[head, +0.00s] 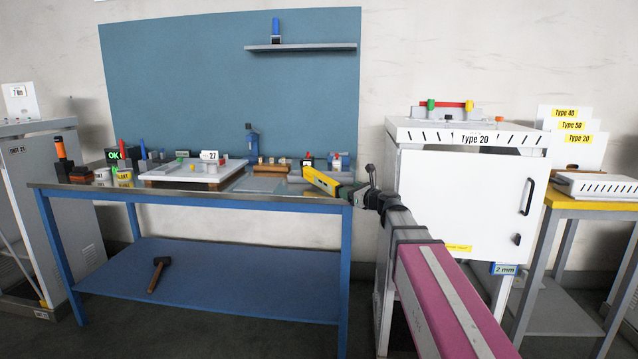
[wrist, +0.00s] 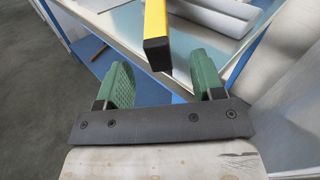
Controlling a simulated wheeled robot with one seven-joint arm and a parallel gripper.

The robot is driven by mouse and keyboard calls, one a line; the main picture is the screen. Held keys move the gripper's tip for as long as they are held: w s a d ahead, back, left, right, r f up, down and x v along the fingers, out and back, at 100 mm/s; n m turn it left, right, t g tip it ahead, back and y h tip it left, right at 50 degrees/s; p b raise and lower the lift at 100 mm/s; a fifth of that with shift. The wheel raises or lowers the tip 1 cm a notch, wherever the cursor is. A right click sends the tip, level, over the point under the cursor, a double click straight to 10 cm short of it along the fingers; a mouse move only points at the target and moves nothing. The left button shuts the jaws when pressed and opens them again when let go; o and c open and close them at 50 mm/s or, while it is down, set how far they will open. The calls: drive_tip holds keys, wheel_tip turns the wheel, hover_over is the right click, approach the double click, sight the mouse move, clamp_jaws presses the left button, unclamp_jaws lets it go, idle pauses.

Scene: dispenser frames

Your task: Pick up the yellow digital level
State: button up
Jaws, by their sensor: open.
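The yellow digital level (head: 321,181) lies at the right front of the workbench top, with one end toward the front edge. In the wrist view the level (wrist: 156,30) shows as a yellow bar with a black end cap, pointing down between my fingers. My gripper (head: 358,190) is at the bench's front right corner, at the near end of the level. In the wrist view my gripper (wrist: 162,75) is open, with green fingers on either side of the level's end. Gaps show on both sides, so the level is not held.
The workbench (head: 200,195) carries a white tray (head: 190,179), paint cans (head: 123,178) and several tools left of the level. A hammer (head: 157,273) lies on the lower shelf.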

sight(335, 182)
drive_tip(key=x, duration=0.8)
drive_tip(key=shift+w+a+f, duration=0.1)
drive_tip(key=shift+a+f, duration=0.1)
drive_tip(key=shift+a, duration=0.25)
clamp_jaws()
drive_tip(key=shift+r, duration=0.1)
